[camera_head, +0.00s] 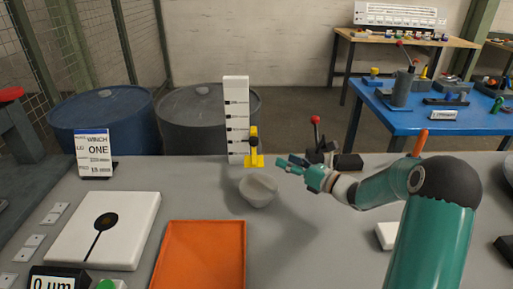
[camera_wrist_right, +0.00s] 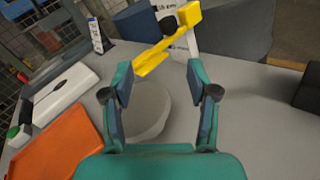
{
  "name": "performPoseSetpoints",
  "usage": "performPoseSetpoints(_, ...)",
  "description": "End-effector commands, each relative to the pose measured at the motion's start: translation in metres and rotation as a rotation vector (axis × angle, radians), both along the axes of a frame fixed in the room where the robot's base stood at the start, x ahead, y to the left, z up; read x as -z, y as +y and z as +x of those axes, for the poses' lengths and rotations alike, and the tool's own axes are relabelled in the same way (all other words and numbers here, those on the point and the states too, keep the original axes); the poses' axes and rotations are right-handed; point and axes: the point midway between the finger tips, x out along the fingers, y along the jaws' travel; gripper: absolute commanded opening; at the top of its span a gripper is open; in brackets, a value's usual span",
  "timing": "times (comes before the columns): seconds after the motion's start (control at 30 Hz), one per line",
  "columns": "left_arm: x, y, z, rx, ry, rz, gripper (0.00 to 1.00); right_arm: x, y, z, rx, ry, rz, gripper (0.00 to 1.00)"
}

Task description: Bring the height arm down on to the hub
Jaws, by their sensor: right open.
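The yellow height arm (camera_head: 254,160) sits low on a white upright scale (camera_head: 237,105) with black marks; a black knob is on it. It also shows in the right wrist view (camera_wrist_right: 155,60), beyond my fingertips. A pale grey rounded piece, which looks like the hub (camera_head: 258,190), stands on the table just in front of the arm. In the wrist view the hub (camera_wrist_right: 148,108) shows between and below my fingers. My right gripper (camera_head: 292,166) is open and empty, right of the height arm and above the table. Whether the arm touches the hub cannot be told. My left gripper is out of view.
An orange tray (camera_head: 200,265) and a white plate (camera_head: 70,230) with a black disc lie at the front left. A sign card (camera_head: 94,153) stands behind them. A red-knobbed lever (camera_head: 318,140) stands behind my right gripper. The table right of the hub is partly free.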

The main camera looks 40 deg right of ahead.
Motion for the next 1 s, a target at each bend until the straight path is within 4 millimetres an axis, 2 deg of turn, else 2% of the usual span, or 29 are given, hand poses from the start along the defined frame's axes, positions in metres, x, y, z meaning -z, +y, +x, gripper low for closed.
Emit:
performPoseSetpoints(0.1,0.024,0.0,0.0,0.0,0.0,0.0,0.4,0.007,-0.004,-0.009,0.005,-0.046,-0.248,0.59)
performPoseSetpoints(0.2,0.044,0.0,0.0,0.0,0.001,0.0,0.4,0.009,-0.008,-0.02,0.019,-0.061,-0.308,0.59)
performPoseSetpoints(0.33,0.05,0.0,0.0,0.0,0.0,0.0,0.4,0.006,-0.013,-0.023,0.033,-0.068,-0.323,0.59)
performPoseSetpoints(0.47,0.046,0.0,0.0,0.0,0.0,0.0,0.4,0.004,-0.012,-0.016,0.032,-0.069,-0.321,0.59)
performPoseSetpoints(0.67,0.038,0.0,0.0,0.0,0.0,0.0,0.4,0.002,-0.008,0.013,0.03,-0.069,-0.318,0.59)
performPoseSetpoints(1.0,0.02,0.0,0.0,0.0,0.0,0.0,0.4,0.002,0.003,0.086,0.03,-0.069,-0.318,0.59)
